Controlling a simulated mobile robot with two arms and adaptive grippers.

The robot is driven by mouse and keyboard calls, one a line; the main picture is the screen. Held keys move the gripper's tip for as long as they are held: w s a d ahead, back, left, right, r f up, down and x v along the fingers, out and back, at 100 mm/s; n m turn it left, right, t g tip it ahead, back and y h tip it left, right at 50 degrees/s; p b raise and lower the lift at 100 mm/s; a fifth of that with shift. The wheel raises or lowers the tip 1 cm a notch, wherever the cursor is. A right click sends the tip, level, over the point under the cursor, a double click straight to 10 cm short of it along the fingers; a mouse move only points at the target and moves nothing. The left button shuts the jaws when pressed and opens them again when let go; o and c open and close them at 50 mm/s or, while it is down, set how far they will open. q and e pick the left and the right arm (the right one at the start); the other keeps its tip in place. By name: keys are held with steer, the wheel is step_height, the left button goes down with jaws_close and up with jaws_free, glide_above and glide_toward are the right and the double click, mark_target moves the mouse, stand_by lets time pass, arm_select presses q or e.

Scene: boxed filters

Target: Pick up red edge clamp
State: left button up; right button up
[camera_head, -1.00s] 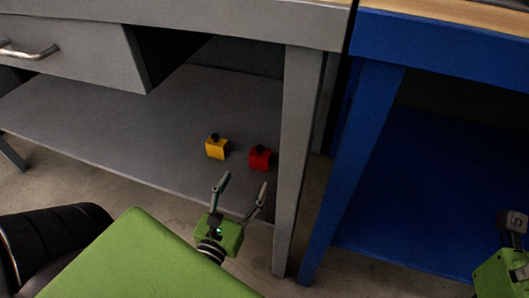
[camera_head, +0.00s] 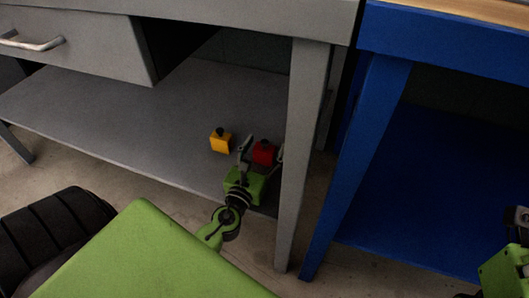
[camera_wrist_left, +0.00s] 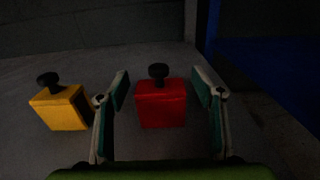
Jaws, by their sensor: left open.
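The red edge clamp (camera_head: 264,152) is a small red block with a black knob, standing on the lower shelf of the grey workbench near its right leg. In the left wrist view the red edge clamp (camera_wrist_left: 161,104) stands upright between the two fingers. My left gripper (camera_head: 262,148) is open, with a finger on each side of the clamp; gaps show on both sides in the left wrist view (camera_wrist_left: 161,95). My right gripper (camera_head: 518,220) shows only partly at the right edge, and its fingers cannot be made out.
A yellow clamp (camera_head: 220,142) with a black knob stands just left of the red one, close to my left finger. The grey shelf (camera_head: 120,120) is otherwise clear. The grey bench leg (camera_head: 303,150) is close on the right. A blue bench (camera_head: 420,190) stands further right.

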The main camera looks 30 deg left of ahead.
arm_select(q)
steer(key=shift+w, duration=0.1)
steer(key=c, duration=1.2)
steer(key=shift+c, duration=0.2)
steer(key=shift+r, duration=0.2)
